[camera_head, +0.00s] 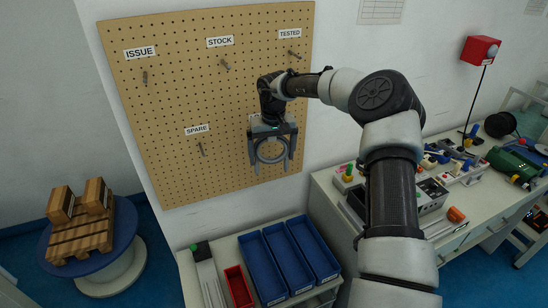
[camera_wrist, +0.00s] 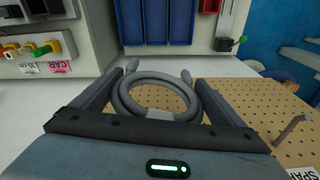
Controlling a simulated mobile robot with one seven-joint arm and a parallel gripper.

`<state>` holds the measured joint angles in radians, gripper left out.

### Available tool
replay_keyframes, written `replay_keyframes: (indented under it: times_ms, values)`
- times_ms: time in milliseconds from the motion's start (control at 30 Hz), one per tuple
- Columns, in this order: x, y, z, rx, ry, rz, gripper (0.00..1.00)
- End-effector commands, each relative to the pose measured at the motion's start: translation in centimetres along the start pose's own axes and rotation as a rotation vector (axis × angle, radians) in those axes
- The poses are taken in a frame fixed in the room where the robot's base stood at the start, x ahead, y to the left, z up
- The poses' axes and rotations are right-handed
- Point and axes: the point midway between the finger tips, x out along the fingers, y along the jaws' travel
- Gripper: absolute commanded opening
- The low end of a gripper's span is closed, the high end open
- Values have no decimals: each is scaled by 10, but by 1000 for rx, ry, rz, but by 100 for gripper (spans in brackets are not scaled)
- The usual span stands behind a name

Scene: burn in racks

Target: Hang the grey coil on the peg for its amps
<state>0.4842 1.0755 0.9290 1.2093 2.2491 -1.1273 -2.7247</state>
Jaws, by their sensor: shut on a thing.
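The grey coil (camera_wrist: 124,98) is a ring of thick cable between the fingers of my gripper (camera_wrist: 158,82) in the wrist view. My gripper (camera_head: 271,167) is shut on it, fingers pointing down, in front of the lower right of the pegboard (camera_head: 180,110). The coil (camera_head: 258,151) hangs below the palm. The board has an ISSUE peg (camera_head: 145,77), STOCK peg (camera_head: 224,65), TESTED peg (camera_head: 294,54) and SPARE peg (camera_head: 202,149). All four pegs look bare. The SPARE peg (camera_wrist: 290,130) also shows at the right of the wrist view. No amps marking is readable.
Below the board, a bench holds blue bins (camera_head: 262,268) and a red bin (camera_head: 238,288). A cluttered workbench (camera_head: 325,183) stands at right. A cable drum (camera_head: 128,262) carrying wooden crates stands at left. The board's middle is clear.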

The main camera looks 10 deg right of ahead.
Motion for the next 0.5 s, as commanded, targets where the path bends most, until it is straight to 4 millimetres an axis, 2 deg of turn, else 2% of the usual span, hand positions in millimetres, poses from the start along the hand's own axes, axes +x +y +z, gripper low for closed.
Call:
replay_keyframes:
  times_ms: [500]
  values:
    - [6, -6, -30, 0, 1, 0, 63]
